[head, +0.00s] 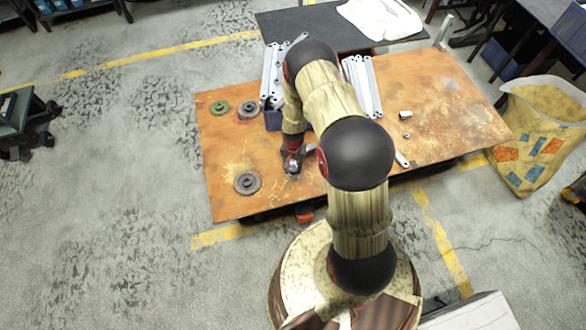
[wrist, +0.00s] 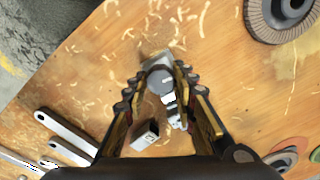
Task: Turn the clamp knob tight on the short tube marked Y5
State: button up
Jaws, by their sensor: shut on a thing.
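My gripper (head: 293,160) is low over the left front part of the orange-brown work table (head: 225,205). In the wrist view, its two fingers (wrist: 162,82) are closed around a round grey clamp knob (wrist: 160,77). Pale metal parts of the clamp show just below the knob, between the fingers. A short square-ended tube (wrist: 146,134) lies between the fingers, nearer to the palm. I cannot read a Y5 mark on it. In the head view, the arm and gripper hide most of the clamp.
A grinding disc (head: 248,182) lies left of my gripper. Galvanized bars (head: 362,86) lie at the back. A small tube piece (head: 405,115) lies to the right.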

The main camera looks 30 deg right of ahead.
jog(key=m, duration=0.9)
jog(key=shift+b, duration=0.3)
jog(key=m, duration=0.9)
jog(key=o, duration=1.1)
